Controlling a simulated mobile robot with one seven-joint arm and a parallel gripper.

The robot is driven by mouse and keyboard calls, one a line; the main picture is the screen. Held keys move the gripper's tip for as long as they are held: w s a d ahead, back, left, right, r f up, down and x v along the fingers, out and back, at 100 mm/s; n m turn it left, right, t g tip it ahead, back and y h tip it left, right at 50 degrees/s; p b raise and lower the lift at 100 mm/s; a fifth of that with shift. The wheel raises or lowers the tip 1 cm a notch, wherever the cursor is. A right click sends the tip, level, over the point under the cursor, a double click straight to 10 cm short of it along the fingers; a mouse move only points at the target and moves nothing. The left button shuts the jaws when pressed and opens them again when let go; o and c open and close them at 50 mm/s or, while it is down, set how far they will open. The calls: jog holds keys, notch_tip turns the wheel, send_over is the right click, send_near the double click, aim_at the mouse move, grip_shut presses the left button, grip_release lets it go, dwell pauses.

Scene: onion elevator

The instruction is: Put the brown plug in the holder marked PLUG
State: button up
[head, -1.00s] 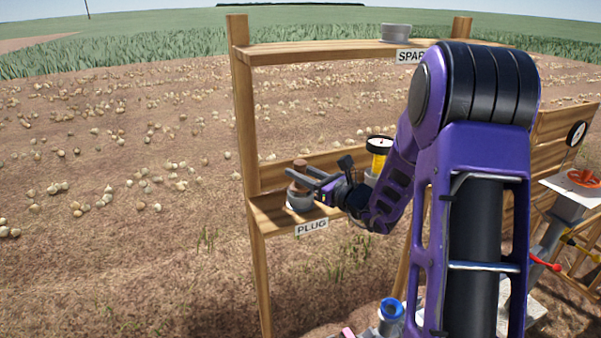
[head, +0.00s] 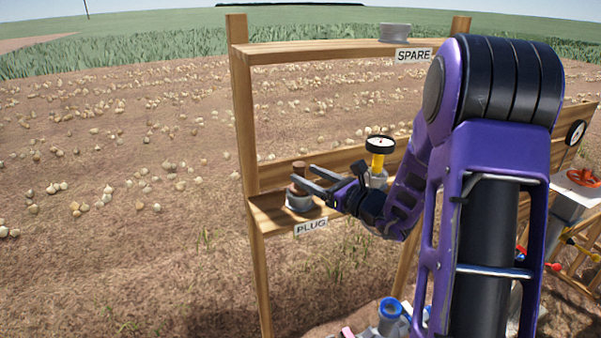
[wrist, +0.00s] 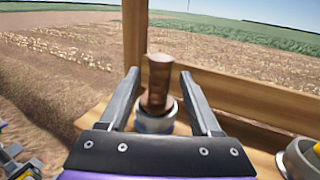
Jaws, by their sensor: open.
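The brown plug (head: 299,178) stands upright in a grey round holder (head: 299,203) on the lower shelf, just behind the PLUG label (head: 311,226). In the wrist view the brown plug (wrist: 158,80) rises from the grey holder (wrist: 153,121). My gripper (head: 297,179) is open, its two fingers pointing toward the plug. In the wrist view my gripper (wrist: 160,75) has one finger on each side of the plug, with a gap on both sides. The lower part of the plug is hidden inside the holder.
A yellow gauge with a black rim (head: 380,150) stands on the same shelf to the right, close to my arm. An empty-looking grey holder (head: 396,32) sits on the top shelf by the SPARE label (head: 413,56). A wooden post (head: 243,130) stands left of the plug.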

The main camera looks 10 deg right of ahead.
jog(key=v, duration=0.8)
jog(key=shift+s+d, duration=0.2)
jog(key=shift+s, duration=0.1)
